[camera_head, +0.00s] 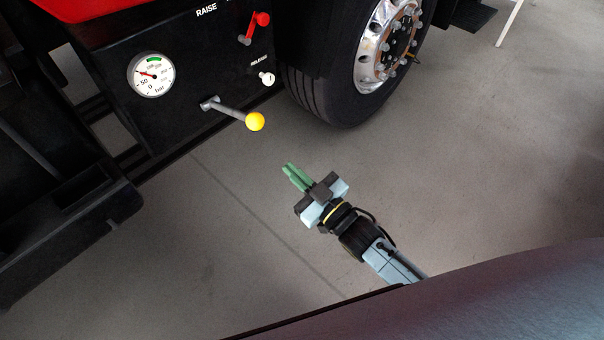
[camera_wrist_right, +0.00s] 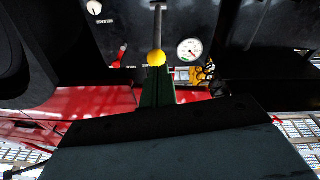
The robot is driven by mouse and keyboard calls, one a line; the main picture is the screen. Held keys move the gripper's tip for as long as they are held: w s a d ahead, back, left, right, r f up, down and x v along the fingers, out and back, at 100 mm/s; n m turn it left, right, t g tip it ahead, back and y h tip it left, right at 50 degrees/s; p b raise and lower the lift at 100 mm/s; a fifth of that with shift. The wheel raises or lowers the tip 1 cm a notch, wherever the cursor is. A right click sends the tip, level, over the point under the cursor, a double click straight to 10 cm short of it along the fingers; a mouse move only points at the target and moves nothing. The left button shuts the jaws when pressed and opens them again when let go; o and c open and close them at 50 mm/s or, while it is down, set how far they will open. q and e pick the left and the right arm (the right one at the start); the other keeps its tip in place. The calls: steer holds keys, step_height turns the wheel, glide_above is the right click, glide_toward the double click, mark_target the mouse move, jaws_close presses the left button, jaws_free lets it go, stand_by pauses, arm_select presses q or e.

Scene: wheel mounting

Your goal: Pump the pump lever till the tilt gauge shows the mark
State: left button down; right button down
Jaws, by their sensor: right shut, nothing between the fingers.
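The pump lever (camera_head: 230,112) is a grey rod with a yellow ball knob (camera_head: 255,121), sticking out of the black panel. The gauge (camera_head: 151,75) is a round white dial marked bar, with a green band at its top and a red needle at its upper left, off the green band. My right gripper (camera_head: 291,171) has green fingers, shut and empty, below and right of the knob and apart from it. In the right wrist view the knob (camera_wrist_right: 156,58) shows just beyond the green fingers (camera_wrist_right: 157,86), and the gauge (camera_wrist_right: 189,49) is beside it. My left gripper is not in view.
A red lever (camera_head: 255,27) under the word RAISE and a white RELEASE knob (camera_head: 266,78) are on the panel (camera_head: 195,72) above the pump lever. A truck wheel (camera_head: 345,75) stands right of the panel. The grey floor (camera_head: 480,150) is clear.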

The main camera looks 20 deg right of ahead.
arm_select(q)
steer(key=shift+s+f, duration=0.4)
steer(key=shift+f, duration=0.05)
arm_select(e)
steer(key=shift+v, duration=1.1)
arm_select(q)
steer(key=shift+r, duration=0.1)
arm_select(e)
steer(key=shift+r, duration=0.15)
